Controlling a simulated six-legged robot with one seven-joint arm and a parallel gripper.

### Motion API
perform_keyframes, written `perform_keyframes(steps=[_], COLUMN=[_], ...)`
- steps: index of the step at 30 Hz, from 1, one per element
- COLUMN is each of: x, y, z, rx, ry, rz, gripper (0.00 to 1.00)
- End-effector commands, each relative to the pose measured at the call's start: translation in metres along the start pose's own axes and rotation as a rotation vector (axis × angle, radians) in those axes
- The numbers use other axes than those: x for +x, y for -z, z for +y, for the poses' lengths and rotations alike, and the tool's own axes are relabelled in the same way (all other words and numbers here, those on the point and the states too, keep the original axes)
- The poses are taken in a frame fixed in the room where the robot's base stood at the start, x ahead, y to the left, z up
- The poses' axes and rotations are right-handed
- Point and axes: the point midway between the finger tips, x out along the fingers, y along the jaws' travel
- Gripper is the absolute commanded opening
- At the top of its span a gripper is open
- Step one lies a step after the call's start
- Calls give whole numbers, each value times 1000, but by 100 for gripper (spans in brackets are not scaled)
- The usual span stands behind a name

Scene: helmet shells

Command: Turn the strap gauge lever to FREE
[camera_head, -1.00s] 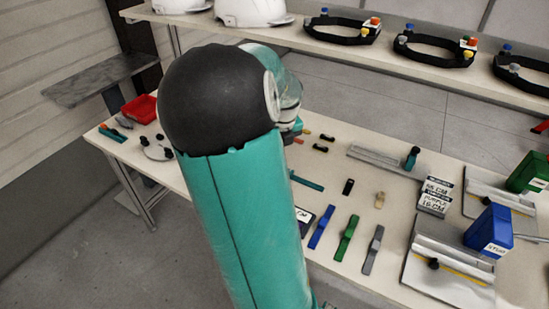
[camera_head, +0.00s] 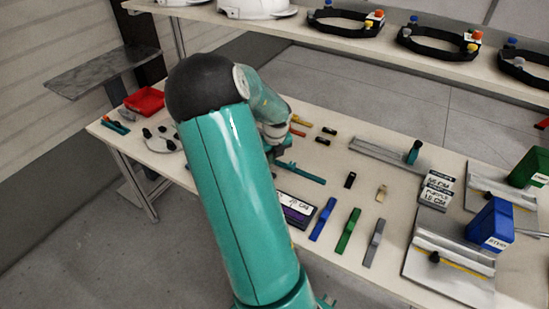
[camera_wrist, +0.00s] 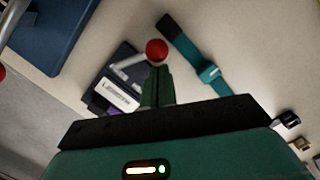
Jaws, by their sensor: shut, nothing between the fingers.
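In the wrist view, a lever (camera_wrist: 128,64) with a red ball knob (camera_wrist: 156,50) lies over a dark block, seemingly the strap gauge (camera_wrist: 104,92). The block carries a white label and a purple strip; no FREE mark is readable. My gripper (camera_wrist: 158,70) is shut and empty, its fingertips appearing just below the red knob; I cannot tell whether they touch it. In the head view, a dark block with a white label and purple strip (camera_head: 296,211) shows beside my arm, probably the same block. The lever is hidden there.
A teal strap (camera_wrist: 190,52) lies right of the knob. Blue (camera_head: 322,219), green (camera_head: 348,232) and grey (camera_head: 373,243) straps lie on the table. A metal rail (camera_head: 385,156) lies farther back. A large blue object (camera_wrist: 50,32) shows at the wrist view's upper left.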

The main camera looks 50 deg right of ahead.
Motion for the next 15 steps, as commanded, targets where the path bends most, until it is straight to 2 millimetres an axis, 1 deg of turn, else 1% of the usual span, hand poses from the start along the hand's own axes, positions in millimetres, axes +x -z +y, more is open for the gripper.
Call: perform_keyframes(steps=[10, 13, 15], x=[0, 1, 2], y=[-1, -4, -7], z=[0, -2, -3], rx=[-8, -53, -113], ry=[-1, -10, -22], rz=[0, 0, 1], gripper=[0, 0, 0])
